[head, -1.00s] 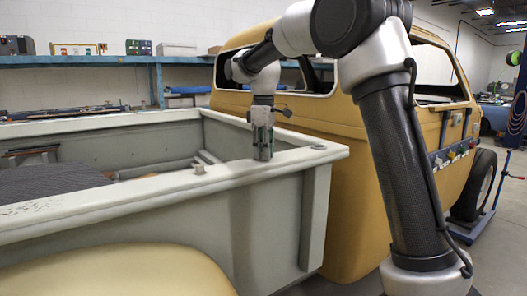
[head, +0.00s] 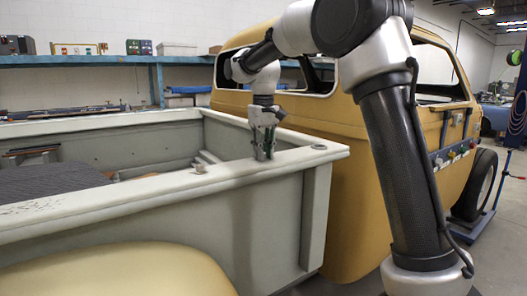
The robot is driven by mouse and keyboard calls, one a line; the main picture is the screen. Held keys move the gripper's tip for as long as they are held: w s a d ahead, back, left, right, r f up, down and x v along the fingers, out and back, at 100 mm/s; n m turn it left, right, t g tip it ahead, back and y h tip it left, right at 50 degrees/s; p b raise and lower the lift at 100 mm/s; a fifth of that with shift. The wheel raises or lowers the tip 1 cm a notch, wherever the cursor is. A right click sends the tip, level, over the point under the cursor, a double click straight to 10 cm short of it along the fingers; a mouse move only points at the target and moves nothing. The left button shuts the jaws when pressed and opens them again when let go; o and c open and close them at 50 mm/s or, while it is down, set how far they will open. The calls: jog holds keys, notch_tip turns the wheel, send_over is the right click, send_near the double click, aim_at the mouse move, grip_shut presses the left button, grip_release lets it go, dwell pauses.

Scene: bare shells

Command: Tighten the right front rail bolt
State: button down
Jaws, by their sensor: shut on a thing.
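The pale grey bed rail (head: 110,194) of the truck runs along the near side toward the corner by the cab. My gripper (head: 264,156) points down onto the rail top near that corner, its fingertips at the rail surface. It is shut on the right front rail bolt, which the fingers hide. How far the bolt sits in the rail cannot be seen.
The yellow cab (head: 365,190) stands close behind and right of my gripper. The open bed has a dark ribbed mat (head: 60,182) and loose pieces inside. A yellow fender (head: 110,272) is in front. A blue shelf (head: 100,61) lines the back wall.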

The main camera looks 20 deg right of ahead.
jog(key=m, duration=0.5)
jog(key=shift+a+m, duration=0.1)
jog(key=shift+m, duration=0.2)
jog(key=m, duration=0.5)
jog(key=shift+w+a+m, duration=0.1)
jog(key=shift+m, duration=0.3)
jog(key=c, duration=1.3)
grip_release()
jog(key=shift+c, duration=0.2)
jog(key=shift+r, duration=0.15)
notch_tip(320, 180, up, 12)
